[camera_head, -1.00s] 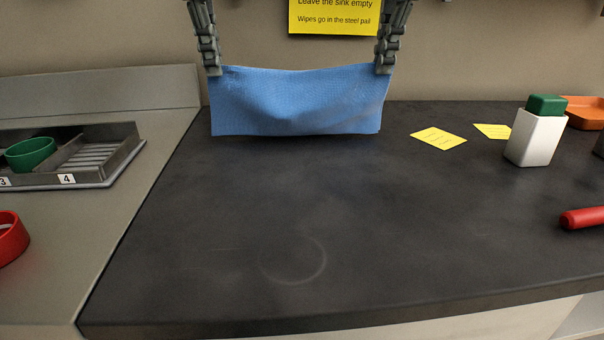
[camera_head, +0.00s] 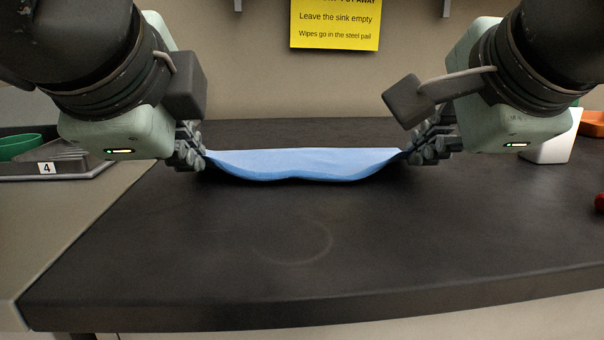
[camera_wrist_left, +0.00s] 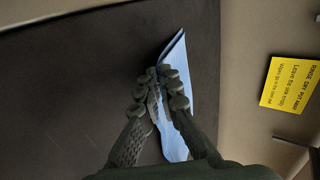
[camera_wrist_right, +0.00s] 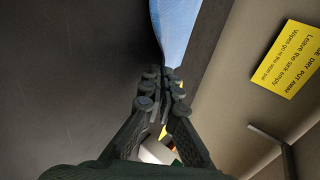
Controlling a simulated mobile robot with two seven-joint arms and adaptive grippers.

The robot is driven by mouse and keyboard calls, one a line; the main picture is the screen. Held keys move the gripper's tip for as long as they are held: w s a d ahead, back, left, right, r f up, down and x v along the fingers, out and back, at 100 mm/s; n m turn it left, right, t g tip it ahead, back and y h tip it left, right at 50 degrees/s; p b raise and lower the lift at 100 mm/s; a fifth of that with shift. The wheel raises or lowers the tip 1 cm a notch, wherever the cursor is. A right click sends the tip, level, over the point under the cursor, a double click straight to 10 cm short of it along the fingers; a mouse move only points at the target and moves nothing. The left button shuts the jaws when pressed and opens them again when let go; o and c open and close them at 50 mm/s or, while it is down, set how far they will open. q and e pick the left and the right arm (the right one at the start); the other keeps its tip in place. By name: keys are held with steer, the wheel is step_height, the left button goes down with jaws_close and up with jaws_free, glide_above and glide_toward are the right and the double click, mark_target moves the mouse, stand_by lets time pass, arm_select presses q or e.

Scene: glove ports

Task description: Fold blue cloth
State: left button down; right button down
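The blue cloth (camera_head: 300,163) hangs in a shallow sag between my two grippers over the dark counter. My left gripper (camera_head: 200,155) is shut on its left end. The left wrist view shows the cloth (camera_wrist_left: 177,70) pinched between those fingers (camera_wrist_left: 160,80). My right gripper (camera_head: 408,150) is shut on its right end. In the right wrist view the cloth (camera_wrist_right: 178,25) runs up from the fingertips (camera_wrist_right: 160,80). I cannot tell whether the cloth's lower part touches the counter.
The dark counter (camera_head: 300,270) is clear in front of the cloth. A tray (camera_head: 80,165) with a green bowl (camera_head: 18,145) stands at left. A white container (camera_head: 553,150) and an orange tray (camera_head: 592,124) are at right. A yellow sign (camera_head: 335,25) hangs on the wall.

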arm_select(q)
steer(key=shift+s+f, duration=0.15)
arm_select(e)
steer(key=shift+s+f, duration=0.15)
arm_select(q)
steer(key=c, duration=1.4)
jaws_free()
steer(key=shift+c, duration=0.2)
arm_select(e)
steer(key=c, duration=1.4)
jaws_free()
steer(key=shift+c, duration=0.2)
